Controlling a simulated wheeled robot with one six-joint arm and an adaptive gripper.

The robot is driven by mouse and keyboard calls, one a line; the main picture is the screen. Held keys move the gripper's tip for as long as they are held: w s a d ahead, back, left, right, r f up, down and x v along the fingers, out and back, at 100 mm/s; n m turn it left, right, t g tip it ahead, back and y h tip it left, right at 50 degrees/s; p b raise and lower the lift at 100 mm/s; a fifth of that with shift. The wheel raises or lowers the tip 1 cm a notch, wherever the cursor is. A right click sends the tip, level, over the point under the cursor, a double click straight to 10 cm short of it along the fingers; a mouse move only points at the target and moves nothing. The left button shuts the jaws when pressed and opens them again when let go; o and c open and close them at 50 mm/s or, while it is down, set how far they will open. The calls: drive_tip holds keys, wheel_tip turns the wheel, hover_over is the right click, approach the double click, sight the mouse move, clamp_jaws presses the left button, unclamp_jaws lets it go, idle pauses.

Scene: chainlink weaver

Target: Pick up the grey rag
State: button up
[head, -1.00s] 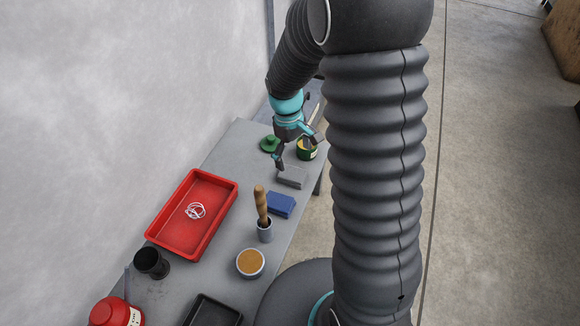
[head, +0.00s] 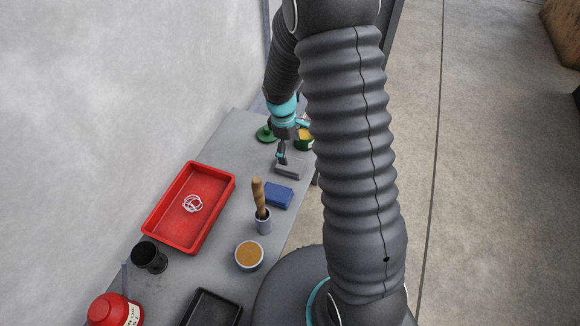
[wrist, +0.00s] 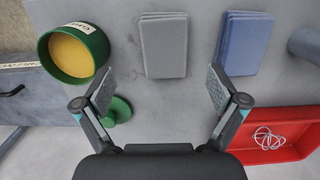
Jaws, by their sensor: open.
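The grey rag (head: 288,170) lies folded flat on the table, near the table's right edge in the head view. In the wrist view the grey rag (wrist: 164,46) lies ahead of my gripper, between the lines of its two fingers. My gripper (wrist: 160,92) is open and empty, its fingertips spread wider than the rag and short of it in the picture. In the head view my gripper (head: 290,152) is just behind the rag, partly hidden by my arm. I cannot tell its exact height above the table.
A folded blue rag (wrist: 247,44) lies beside the grey one. A green tin (wrist: 74,52) with yellow contents and a green lid (wrist: 118,110) are on the other side. A red tray (head: 190,215), brush holder (head: 263,222) and orange-topped tin (head: 249,255) stand nearer on the table (head: 225,235).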

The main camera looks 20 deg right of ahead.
sight(290, 164)
drive_tip(key=shift+s+a+f, duration=0.1)
drive_tip(key=shift+s+f, duration=0.1)
drive_tip(key=shift+f, duration=1.3)
drive_tip(key=shift+s+f, duration=0.2)
drive_tip(key=shift+f, duration=1.25)
drive_tip(key=c, duration=1.3)
drive_tip(key=shift+r, duration=2.35)
drive_tip(key=shift+c, duration=0.2)
drive_tip(key=s+d+r, duration=0.6)
drive_tip(key=d, duration=0.4)
drive_tip(key=shift+r, duration=0.2)
